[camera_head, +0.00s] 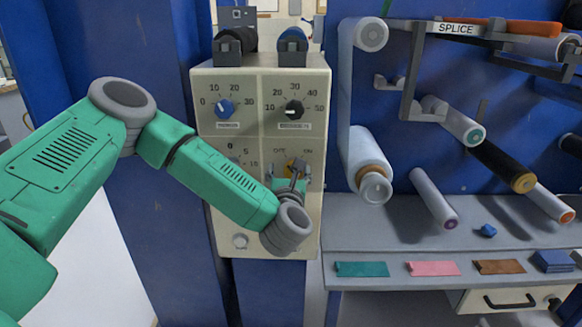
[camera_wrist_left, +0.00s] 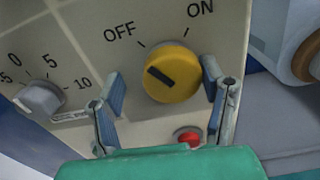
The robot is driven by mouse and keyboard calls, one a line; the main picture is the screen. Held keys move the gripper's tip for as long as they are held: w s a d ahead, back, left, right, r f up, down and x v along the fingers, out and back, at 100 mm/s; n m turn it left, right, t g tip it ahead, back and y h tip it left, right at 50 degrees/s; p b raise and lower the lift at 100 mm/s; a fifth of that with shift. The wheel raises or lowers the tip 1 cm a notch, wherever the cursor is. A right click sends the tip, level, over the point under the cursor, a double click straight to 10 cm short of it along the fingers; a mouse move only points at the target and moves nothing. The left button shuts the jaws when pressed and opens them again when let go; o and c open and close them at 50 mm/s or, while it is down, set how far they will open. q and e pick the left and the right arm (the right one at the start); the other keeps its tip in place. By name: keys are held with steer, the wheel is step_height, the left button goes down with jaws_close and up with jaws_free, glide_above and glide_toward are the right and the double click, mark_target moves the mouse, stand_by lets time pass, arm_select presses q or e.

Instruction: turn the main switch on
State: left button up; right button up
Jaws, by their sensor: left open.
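The main switch is a round yellow knob (camera_wrist_left: 172,75) on the cream control panel (camera_head: 217,220), with OFF and ON printed above it. In the left wrist view its dark pointer mark lies on the left, OFF side. In the head view the knob (camera_head: 291,163) is partly hidden behind my left gripper (camera_head: 289,174). My left gripper is open, and in the left wrist view its two fingers (camera_wrist_left: 162,80) stand either side of the knob, with gaps visible. Whether the fingertips reach the knob's depth is hard to tell. My right gripper is not in view.
A red button (camera_wrist_left: 188,136) sits just below the knob, near the fingers. A grey dial (camera_wrist_left: 40,98) is left of them. Blue (camera_head: 225,107) and black (camera_head: 293,109) dials are higher on the panel. A film roller (camera_head: 374,185) juts out to the right.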

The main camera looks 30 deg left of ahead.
arm_select(q)
steer(key=shift+d+r, duration=0.2)
steer(key=shift+d, duration=0.4)
steer(key=shift+d+r, duration=0.2)
steer(key=shift+d, duration=0.35)
steer(key=c, duration=1.2)
steer(key=shift+o, duration=0.3)
steer(key=shift+s+a+f, duration=0.1)
steer(key=shift+a+f, duration=0.05)
steer(key=shift+a, duration=0.4)
steer(key=shift+d, duration=0.2)
